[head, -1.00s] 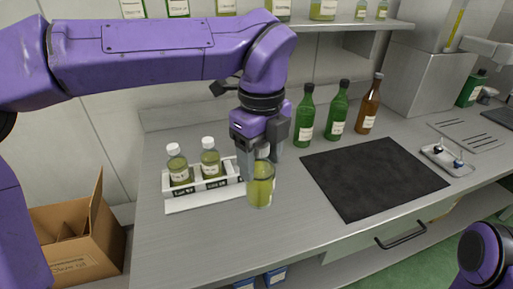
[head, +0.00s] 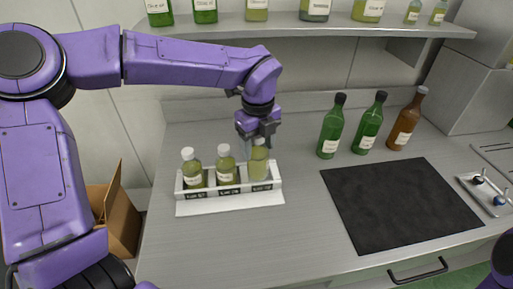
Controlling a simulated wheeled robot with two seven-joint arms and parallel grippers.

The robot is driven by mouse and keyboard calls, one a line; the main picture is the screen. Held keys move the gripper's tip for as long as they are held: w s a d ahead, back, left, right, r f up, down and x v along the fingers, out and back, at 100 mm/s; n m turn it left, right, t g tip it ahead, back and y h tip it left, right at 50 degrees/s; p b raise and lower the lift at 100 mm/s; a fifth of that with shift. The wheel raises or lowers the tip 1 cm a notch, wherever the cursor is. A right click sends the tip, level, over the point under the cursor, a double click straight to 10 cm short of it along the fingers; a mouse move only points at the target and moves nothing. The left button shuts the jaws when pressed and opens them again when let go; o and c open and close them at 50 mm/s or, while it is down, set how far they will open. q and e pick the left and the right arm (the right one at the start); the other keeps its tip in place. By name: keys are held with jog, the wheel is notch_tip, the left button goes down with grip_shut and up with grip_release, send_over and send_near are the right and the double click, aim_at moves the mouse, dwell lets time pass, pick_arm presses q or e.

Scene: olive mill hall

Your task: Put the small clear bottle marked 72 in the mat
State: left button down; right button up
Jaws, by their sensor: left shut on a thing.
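My left gripper (head: 258,130) points down and is shut on a small clear bottle (head: 259,165) of yellow-green oil, near its top. This bottle is at the right slot of the white rack (head: 230,205), its lower end hidden behind the rack's front. Two similar white-capped bottles, a left one (head: 193,175) and a middle one (head: 227,170), stand in the other slots. The rack's dark labels are too small to read surely, so I cannot tell which bottle is marked 72. The black mat (head: 400,205) lies bare on the counter to the right. My right gripper is out of view.
Two green bottles (head: 331,128) (head: 369,125) and a brown bottle (head: 406,122) stand behind the mat. A small metal tray (head: 494,207) lies right of it. A shelf (head: 300,28) with bottles hangs above. A cardboard box (head: 124,222) is at left. Counter between rack and mat is clear.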

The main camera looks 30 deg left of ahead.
pick_arm(q)
jog(key=w+a+f, duration=0.1)
jog(key=w+f, duration=0.3)
jog(key=f, duration=0.2)
jog(key=shift+a+f+p, duration=0.2)
jog(key=shift+f+p, duration=0.15)
jog(key=shift+f, duration=0.05)
jog(key=shift+c, duration=1.1)
grip_release()
jog(key=shift+w+f, duration=0.2)
jog(key=shift+w, duration=0.2)
notch_tip(320, 180, up, 12)
jog(key=b, duration=0.1)
jog(key=shift+s+r, duration=0.25)
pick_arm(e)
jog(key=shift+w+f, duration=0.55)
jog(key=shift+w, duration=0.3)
